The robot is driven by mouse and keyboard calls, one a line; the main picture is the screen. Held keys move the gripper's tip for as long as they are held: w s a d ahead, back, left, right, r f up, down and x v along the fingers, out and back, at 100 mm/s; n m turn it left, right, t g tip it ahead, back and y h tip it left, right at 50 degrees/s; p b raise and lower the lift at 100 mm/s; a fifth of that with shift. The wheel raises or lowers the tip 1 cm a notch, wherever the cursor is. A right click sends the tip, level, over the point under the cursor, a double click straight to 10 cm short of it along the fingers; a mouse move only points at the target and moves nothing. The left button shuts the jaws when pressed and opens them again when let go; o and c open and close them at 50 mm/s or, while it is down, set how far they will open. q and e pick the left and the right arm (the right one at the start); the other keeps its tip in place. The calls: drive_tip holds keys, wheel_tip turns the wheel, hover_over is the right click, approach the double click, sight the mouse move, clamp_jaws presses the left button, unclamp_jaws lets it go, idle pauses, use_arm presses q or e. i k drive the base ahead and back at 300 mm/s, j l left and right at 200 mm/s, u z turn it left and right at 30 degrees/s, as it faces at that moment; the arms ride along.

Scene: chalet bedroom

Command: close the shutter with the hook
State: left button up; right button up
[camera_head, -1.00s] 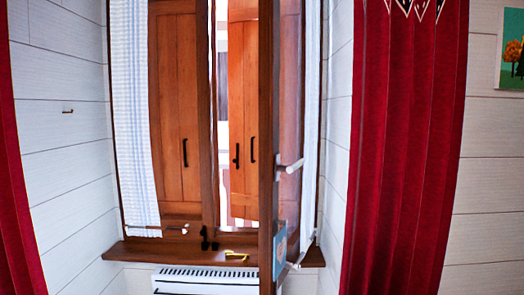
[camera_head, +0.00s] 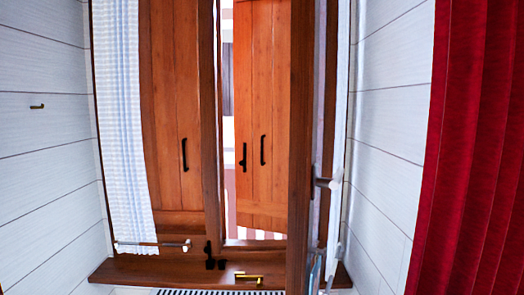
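The right wooden shutter (camera_head: 270,120) stands outside the window opening, with a bright gap between it and the window's middle post. It carries a black pull (camera_head: 262,150) and a black latch piece (camera_head: 243,157). The left wooden shutter (camera_head: 178,110) shows behind the left window pane and has its own black pull (camera_head: 184,155). A small yellow hook-like piece (camera_head: 249,277) lies at the sill. Whether it is the task's hook I cannot tell. A small dark hook (camera_head: 37,106) is on the left wall. Neither gripper is in view.
The right window sash (camera_head: 302,110) is swung inward, seen nearly edge-on, with a light handle (camera_head: 327,183). A wooden sill (camera_head: 135,272) runs below. A white curtain (camera_head: 125,110) hangs left and a red curtain (camera_head: 470,150) right. A radiator edge shows under the sill.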

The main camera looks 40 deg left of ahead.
sight(261, 28)
drive_tip(key=i+j, duration=0.1)
drive_tip(key=j, duration=0.25)
drive_tip(key=i+j, duration=0.15)
drive_tip(key=j, duration=0.2)
drive_tip(key=i+j, duration=0.1)
drive_tip(key=j, duration=0.25)
drive_tip(key=i+j, duration=0.15)
drive_tip(key=j, duration=0.15)
drive_tip(key=i+j, duration=0.1)
drive_tip(key=j, duration=0.25)
